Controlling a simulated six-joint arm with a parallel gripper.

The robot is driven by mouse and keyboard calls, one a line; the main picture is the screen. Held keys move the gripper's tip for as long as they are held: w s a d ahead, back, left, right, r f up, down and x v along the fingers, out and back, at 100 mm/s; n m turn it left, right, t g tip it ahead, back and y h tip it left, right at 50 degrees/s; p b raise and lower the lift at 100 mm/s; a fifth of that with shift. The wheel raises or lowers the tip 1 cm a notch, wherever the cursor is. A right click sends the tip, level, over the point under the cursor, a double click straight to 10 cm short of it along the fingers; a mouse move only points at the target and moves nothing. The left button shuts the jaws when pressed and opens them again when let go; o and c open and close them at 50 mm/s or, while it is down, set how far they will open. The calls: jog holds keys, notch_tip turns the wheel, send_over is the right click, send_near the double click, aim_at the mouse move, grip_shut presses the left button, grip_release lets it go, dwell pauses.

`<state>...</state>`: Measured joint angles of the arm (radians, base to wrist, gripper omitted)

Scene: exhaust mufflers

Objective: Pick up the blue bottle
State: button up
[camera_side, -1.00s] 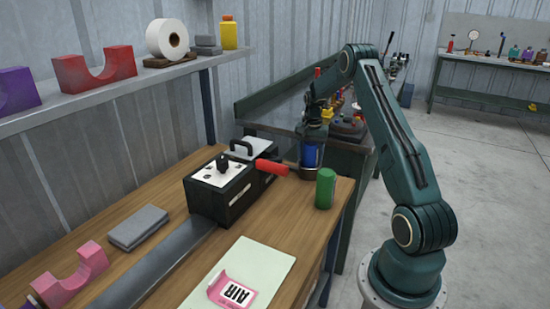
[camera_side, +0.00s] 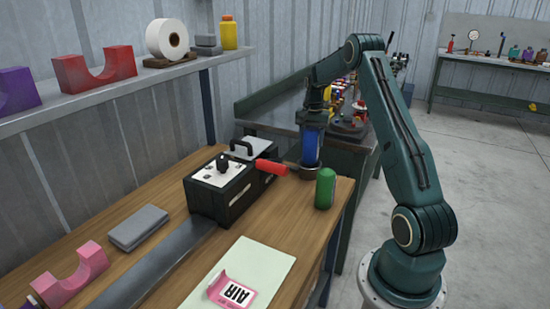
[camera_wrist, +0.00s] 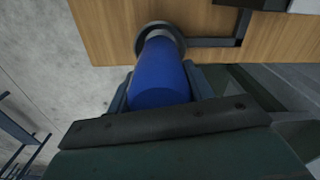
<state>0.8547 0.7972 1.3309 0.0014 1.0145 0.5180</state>
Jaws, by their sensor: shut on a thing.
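The blue bottle (camera_side: 311,148) stands upright at the far right end of the wooden bench in the side view, with its lower end at a dark round ring-like holder (camera_side: 314,172). My gripper (camera_side: 312,125) comes down from above and is shut on the bottle's upper part. In the wrist view the blue bottle (camera_wrist: 160,78) lies between the jaws, and its far end meets the grey round holder (camera_wrist: 160,36). I cannot tell whether the bottle's base is still inside the holder or just above it.
A green can (camera_side: 325,188) stands close in front of the bottle. A black box with a red handle (camera_side: 271,168) is just to the left. A pale sheet (camera_side: 243,270) with a pink AIR tag lies at the bench front. A second bench (camera_side: 285,112) with small items is behind.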

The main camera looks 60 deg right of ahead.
notch_tip(320, 180, up, 15)
jog(key=shift+f, duration=0.2)
dwell(0.6)
